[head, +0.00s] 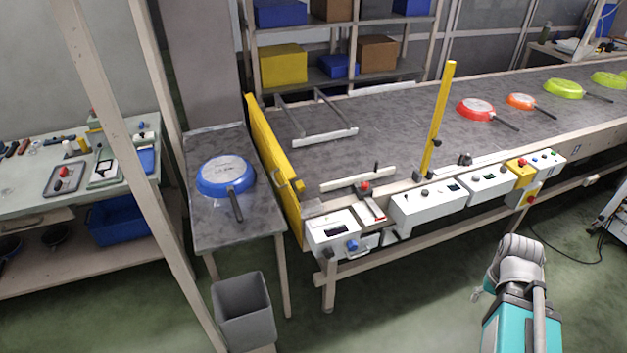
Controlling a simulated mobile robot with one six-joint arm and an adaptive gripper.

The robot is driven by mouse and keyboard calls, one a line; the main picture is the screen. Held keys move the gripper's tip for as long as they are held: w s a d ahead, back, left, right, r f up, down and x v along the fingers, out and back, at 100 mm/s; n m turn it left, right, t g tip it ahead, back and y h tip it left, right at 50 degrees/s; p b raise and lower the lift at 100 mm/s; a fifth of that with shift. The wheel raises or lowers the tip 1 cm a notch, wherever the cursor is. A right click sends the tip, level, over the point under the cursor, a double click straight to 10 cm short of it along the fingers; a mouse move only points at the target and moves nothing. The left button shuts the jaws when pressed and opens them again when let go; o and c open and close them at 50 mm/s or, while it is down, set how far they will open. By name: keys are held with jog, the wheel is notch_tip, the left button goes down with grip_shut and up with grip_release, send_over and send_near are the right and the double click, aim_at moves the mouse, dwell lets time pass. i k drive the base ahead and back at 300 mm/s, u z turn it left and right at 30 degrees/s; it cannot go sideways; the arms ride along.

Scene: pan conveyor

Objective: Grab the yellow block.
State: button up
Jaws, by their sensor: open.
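No small loose yellow block shows clearly in the head view. The most block-like yellow thing is a box-shaped yellow bin (283,65) on the shelf behind the conveyor. Other yellow things are a long upright panel (272,165) at the conveyor's left end, a tall post (438,118) at its front edge and a small control box (519,172). My folded arm stands at the lower right, well apart from all of these. I cannot make out my gripper's fingers on it.
The grey conveyor (375,130) carries red (476,108), orange (520,101) and lime pans (563,88) at the right. A blue pan (226,172) lies on the side table (205,230). A grey bin (243,315) stands below. Green floor in front is mostly clear.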

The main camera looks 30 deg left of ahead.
aim_at(300, 187)
jog(key=u, duration=0.3)
jog(key=i, duration=1)
jog(key=u, duration=0.8)
